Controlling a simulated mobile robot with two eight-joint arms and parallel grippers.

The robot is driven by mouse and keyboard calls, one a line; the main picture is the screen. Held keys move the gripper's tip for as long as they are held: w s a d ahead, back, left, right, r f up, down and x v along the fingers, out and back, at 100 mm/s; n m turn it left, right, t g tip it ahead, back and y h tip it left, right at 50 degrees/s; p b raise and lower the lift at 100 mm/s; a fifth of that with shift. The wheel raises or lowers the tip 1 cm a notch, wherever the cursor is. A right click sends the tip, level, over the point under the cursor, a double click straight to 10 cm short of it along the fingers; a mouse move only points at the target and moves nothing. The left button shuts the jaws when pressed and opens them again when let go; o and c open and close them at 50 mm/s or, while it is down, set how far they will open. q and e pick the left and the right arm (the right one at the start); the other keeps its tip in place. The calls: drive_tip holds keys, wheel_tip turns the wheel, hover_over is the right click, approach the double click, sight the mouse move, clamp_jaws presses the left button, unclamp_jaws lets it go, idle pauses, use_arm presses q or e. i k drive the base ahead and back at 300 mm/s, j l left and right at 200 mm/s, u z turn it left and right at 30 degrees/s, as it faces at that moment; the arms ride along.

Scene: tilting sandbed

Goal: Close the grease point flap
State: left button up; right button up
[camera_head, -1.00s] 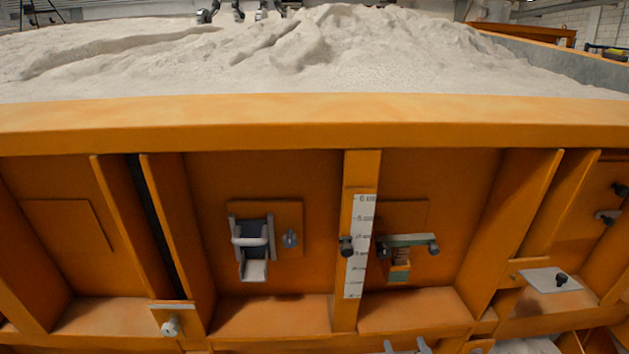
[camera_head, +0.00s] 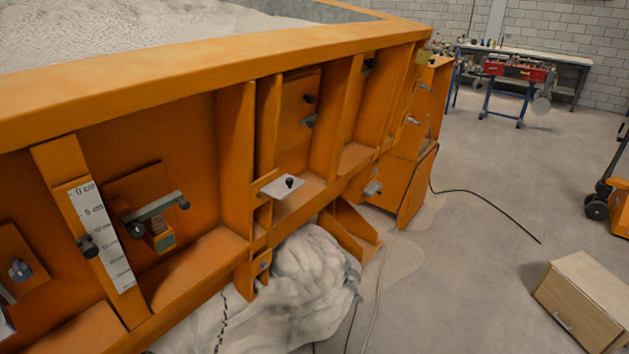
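The orange side of the sandbed (camera_head: 200,150) runs from left to right across the view. No part is clearly marked as the grease point flap. Neither gripper is in view.
A white scale strip (camera_head: 101,236) is on a rib at the left. Cables (camera_head: 480,200) cross the floor. A wooden box (camera_head: 585,300) and a pallet truck (camera_head: 612,190) stand at the right.

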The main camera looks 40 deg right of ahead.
sight(285, 185)
drive_tip(key=z, duration=1.05)
